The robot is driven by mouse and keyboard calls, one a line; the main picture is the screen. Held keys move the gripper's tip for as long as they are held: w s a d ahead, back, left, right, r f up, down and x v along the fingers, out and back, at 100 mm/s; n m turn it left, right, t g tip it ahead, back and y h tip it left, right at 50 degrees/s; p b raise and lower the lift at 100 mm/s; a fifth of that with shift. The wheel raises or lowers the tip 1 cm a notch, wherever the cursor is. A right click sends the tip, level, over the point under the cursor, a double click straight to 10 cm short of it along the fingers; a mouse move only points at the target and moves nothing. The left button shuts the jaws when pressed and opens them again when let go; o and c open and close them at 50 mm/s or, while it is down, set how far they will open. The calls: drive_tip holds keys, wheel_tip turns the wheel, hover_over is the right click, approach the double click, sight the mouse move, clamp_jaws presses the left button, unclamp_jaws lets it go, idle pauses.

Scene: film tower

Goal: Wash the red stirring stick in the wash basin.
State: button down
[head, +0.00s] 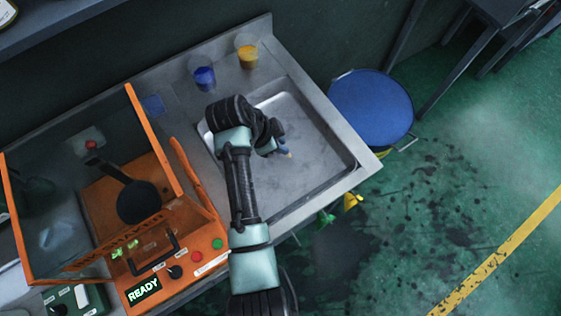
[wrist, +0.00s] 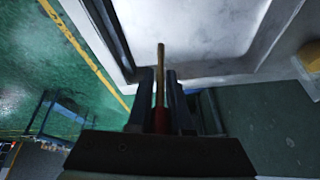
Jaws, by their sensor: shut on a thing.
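The wash basin (head: 322,172) is a shallow rectangular metal sink set in the steel counter. Its pale floor and edge also show in the wrist view (wrist: 215,35). My gripper (head: 283,149) is over the basin in the head view. In the wrist view my gripper (wrist: 160,85) is shut on the stirring stick (wrist: 160,62), whose bare part is tan and whose part between the jaws is red. The stick points away from the wrist, towards the basin side. Whether its tip touches the basin floor I cannot tell. My arm hides the basin's left part.
A blue-filled cup (head: 204,78) and a yellow-filled cup (head: 247,56) stand on the counter behind the basin. An orange machine (head: 150,215) with a raised clear lid and READY display is at left. A blue-topped round bin (head: 371,107) stands right of the counter.

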drive_tip(key=shift+r+p, duration=1.85)
drive_tip(key=shift+r, duration=0.15)
